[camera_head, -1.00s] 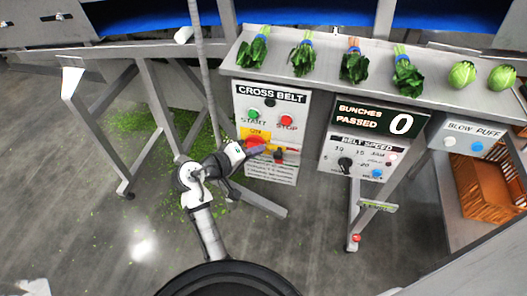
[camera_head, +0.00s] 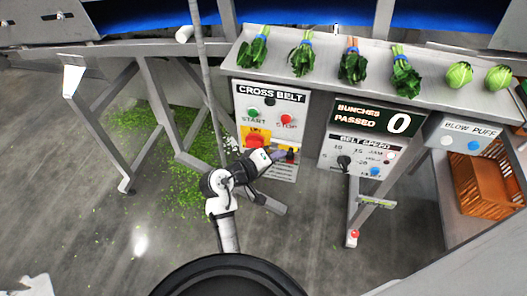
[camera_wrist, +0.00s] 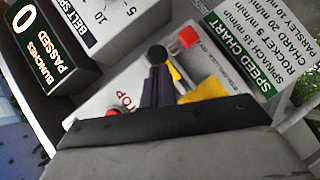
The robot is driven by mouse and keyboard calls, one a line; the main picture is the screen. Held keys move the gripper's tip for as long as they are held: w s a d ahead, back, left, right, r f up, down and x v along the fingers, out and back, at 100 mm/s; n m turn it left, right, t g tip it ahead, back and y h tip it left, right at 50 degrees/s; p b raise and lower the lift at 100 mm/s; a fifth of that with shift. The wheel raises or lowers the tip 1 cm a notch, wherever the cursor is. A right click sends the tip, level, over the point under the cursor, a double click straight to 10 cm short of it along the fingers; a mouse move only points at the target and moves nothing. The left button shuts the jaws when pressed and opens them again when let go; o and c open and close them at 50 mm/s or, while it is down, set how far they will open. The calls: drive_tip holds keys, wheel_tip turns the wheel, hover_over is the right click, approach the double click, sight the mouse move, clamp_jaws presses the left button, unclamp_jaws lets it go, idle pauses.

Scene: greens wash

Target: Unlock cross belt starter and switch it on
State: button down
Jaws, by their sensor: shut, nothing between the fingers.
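The CROSS BELT panel (camera_head: 243,98) has a green START button (camera_head: 254,113) and a red STOP button (camera_head: 286,119). Below them is a red switch (camera_head: 254,139) on a yellow plate (camera_head: 266,132). My gripper (camera_head: 282,155) is at the panel's lower right, beside the switch. In the wrist view its dark fingers (camera_wrist: 156,88) are together and empty, pointing at a round black part (camera_wrist: 157,53) with a red block (camera_wrist: 188,37) close by. I cannot tell whether they touch it. The yellow plate (camera_wrist: 204,90) is partly hidden by my gripper. The lock cannot be made out clearly.
The BELT SPEED panel (camera_head: 360,160) and the BUNCHES PASSED display (camera_head: 375,118) stand to the right. Bunched greens (camera_head: 352,64) lie on the shelf above. A speed chart (camera_wrist: 245,45) shows in the wrist view. An orange crate (camera_head: 480,180) is at the right.

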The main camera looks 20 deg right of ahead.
drive_tip(key=shift+s+d, duration=0.25)
drive_tip(key=shift+s, duration=0.05)
drive_tip(key=b+v, duration=0.2)
drive_tip(key=v, duration=1.2)
drive_tip(key=shift+w+a+b, duration=0.25)
drive_tip(key=shift+w+b, duration=0.05)
drive_tip(key=shift+b, duration=0.1)
drive_tip(key=shift+f, duration=0.15)
